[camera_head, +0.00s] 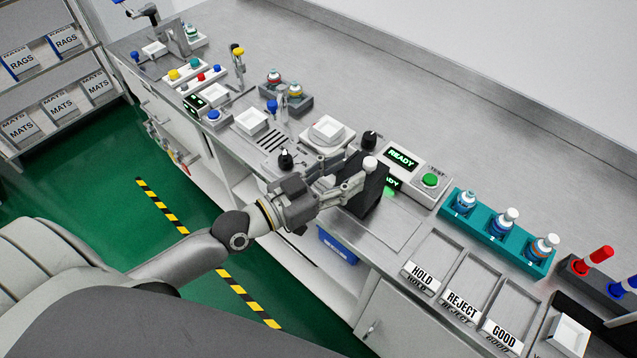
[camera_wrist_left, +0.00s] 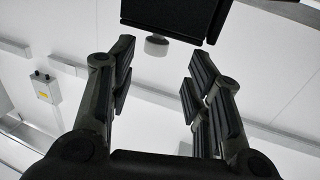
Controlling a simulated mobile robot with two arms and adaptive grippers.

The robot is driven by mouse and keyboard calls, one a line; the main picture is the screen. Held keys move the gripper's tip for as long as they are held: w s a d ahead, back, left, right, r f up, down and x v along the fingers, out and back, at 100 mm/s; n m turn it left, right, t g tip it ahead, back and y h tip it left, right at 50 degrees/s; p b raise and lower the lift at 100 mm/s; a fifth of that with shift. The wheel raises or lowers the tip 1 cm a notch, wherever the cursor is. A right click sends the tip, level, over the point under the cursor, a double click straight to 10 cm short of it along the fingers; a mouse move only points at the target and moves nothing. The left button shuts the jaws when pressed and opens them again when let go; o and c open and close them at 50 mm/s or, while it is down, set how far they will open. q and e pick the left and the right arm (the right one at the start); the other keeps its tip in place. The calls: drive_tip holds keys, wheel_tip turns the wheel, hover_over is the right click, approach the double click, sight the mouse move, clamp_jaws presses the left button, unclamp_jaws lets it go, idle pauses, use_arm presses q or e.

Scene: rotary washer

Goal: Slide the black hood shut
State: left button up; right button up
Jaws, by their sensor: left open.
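The black hood (camera_head: 369,194) is a dark box with a pale round knob (camera_head: 370,163) on top. It stands on the counter beside the green READY displays. In the left wrist view the hood (camera_wrist_left: 172,14) is at the top edge, with the knob (camera_wrist_left: 157,46) in the gap between the fingertips. My left gripper (camera_head: 352,183) is open and reaches to the hood from the left. In the left wrist view its fingers (camera_wrist_left: 158,70) are apart with nothing between them nearer the palm. Whether a finger touches the knob I cannot tell. The right gripper is not in view.
A panel with a READY display (camera_head: 401,158) and a green button (camera_head: 430,180) is right of the hood. A teal rack (camera_head: 478,238) holds bottles farther right. The counter's back strip is clear.

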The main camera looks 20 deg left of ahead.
use_arm(q)
drive_tip(key=shift+v, duration=2.95)
